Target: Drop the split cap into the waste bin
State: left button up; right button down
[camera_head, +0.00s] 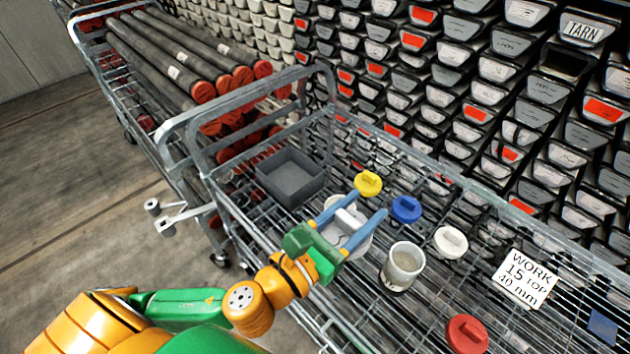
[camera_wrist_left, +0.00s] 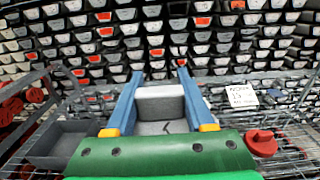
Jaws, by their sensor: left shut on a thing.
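My left gripper (camera_head: 368,203) is shut on the upright grip of a pale grey cap (camera_head: 352,243), above the wire cart top. In the left wrist view the grip block of this cap (camera_wrist_left: 160,103) sits between the blue fingers, and a dark crack-like line marks its disc, so it looks like the split cap. A dark grey open box (camera_head: 290,178), which looks like the waste bin, stands to the left of the gripper. It also shows at the left of the wrist view (camera_wrist_left: 60,148). Its inside looks empty. My right gripper is not in view.
A yellow cap (camera_head: 368,184), a blue cap (camera_head: 406,209), a white cap (camera_head: 450,242) and a red cap (camera_head: 467,334) lie on the cart. A pale open cup (camera_head: 402,267) stands right of the gripper. A sign (camera_head: 525,279) and cart rails (camera_head: 265,88) are near.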

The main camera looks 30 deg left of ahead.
aim_at(286, 182)
jog(key=j+z, duration=0.3)
jog(key=j, duration=0.65)
jog(key=j+z, duration=0.3)
jog(key=j, duration=0.7)
